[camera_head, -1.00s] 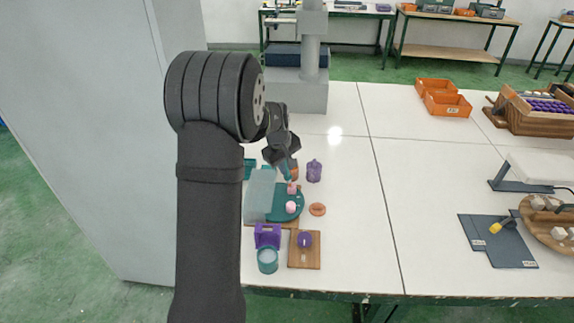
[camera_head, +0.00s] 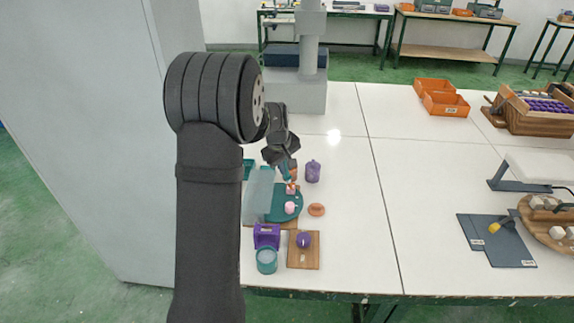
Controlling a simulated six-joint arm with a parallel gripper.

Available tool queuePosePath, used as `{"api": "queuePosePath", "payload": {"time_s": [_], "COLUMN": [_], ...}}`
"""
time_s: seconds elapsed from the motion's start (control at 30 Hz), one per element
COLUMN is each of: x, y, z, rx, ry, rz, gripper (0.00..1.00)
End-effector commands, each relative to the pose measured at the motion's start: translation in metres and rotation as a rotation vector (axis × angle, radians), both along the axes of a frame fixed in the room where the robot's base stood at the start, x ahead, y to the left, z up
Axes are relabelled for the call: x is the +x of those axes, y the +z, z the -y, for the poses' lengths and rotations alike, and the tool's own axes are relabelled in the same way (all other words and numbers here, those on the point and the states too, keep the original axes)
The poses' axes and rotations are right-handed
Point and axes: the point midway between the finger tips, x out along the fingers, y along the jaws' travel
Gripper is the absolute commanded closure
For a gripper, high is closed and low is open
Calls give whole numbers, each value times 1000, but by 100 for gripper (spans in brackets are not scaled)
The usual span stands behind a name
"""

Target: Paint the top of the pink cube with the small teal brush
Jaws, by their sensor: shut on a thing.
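A round pink piece (camera_head: 290,208) lies on the tray in front of the cube. Any paint on the cube's top is too small to make out.
A translucent box (camera_head: 258,195) stands left of the tray. A purple jar (camera_head: 313,171) is behind right, and an orange ring (camera_head: 316,210) right. A purple holder (camera_head: 266,236), a teal cup (camera_head: 266,261) and a wooden board (camera_head: 304,261) are in front. The table's middle is clear.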

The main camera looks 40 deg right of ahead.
Motion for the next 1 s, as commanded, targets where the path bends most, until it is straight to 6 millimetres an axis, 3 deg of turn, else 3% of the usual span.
{"api": "queuePosePath", "payload": {"time_s": [0.67,1.0], "x": [-1,0], "y": [-1,0], "z": [12,2], "rx": [0,1], "ry": [0,0], "rz": [0,0], "gripper": [100,100]}}
